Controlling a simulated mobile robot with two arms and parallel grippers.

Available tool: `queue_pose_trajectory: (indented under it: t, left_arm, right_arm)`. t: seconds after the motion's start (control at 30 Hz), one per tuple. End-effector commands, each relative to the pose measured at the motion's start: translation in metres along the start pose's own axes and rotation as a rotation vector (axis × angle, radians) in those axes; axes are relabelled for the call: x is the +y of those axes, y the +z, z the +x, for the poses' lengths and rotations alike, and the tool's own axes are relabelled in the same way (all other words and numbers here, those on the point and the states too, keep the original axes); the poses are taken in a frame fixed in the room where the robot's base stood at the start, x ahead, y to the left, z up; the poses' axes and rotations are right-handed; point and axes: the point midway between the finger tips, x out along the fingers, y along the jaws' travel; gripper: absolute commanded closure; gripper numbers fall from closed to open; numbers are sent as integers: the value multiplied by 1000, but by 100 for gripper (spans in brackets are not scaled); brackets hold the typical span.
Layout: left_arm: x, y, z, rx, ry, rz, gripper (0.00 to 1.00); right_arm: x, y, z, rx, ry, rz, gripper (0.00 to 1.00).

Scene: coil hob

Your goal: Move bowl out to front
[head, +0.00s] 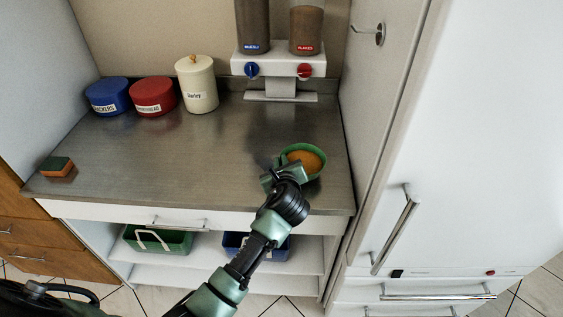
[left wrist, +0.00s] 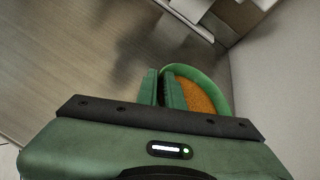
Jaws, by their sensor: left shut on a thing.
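The green bowl (head: 318,153) with orange-brown contents stands on the right part of the metal counter, below the cereal dispenser. My left gripper (head: 283,168) reaches in from the front and is shut on the bowl's near left rim. In the left wrist view, the bowl (left wrist: 221,80) shows to the right of centre, with its rim between the two fingers of the left gripper (left wrist: 167,88). The fingers hide part of the bowl's wall. I cannot tell whether the bowl touches the counter. My right gripper is not in view.
The counter (head: 190,160) is clear in the middle. A sponge (head: 57,167) lies at its left edge. Blue (head: 108,96), red (head: 153,96) and cream (head: 197,84) canisters stand at the back left. The dispenser (head: 279,65) is behind the bowl. A tall white cabinet (head: 470,150) bounds the right.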

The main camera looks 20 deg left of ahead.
Motion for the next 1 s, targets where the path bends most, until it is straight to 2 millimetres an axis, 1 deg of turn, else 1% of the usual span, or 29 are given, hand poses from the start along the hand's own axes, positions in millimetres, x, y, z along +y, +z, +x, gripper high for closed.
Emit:
queue_pose_trajectory:
  t: [0.07,0.1,0.17,0.47,0.57,0.67,0.77,0.9,1.0]
  left_arm:
    - [0,0,0,-2,-2,0,100]
    - [0,-1,1,0,0,0,87]
    - [0,-1,1,0,0,0,70]
    - [0,-1,0,0,0,0,70]
    - [0,0,-3,1,0,-1,70]
    - [0,-1,-15,1,-1,-1,70]
    - [0,-1,-34,2,-2,-2,70]
    - [0,-1,-66,1,-2,-3,70]
    - [0,-1,-86,1,-2,-2,70]
  right_arm:
    - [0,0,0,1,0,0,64]
    - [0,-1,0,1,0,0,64]
    - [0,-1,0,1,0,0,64]
    - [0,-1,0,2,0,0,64]
    - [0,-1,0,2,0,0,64]
    - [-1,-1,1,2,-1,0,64]
    - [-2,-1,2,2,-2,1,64]
    - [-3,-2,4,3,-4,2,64]
    - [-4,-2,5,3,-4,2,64]
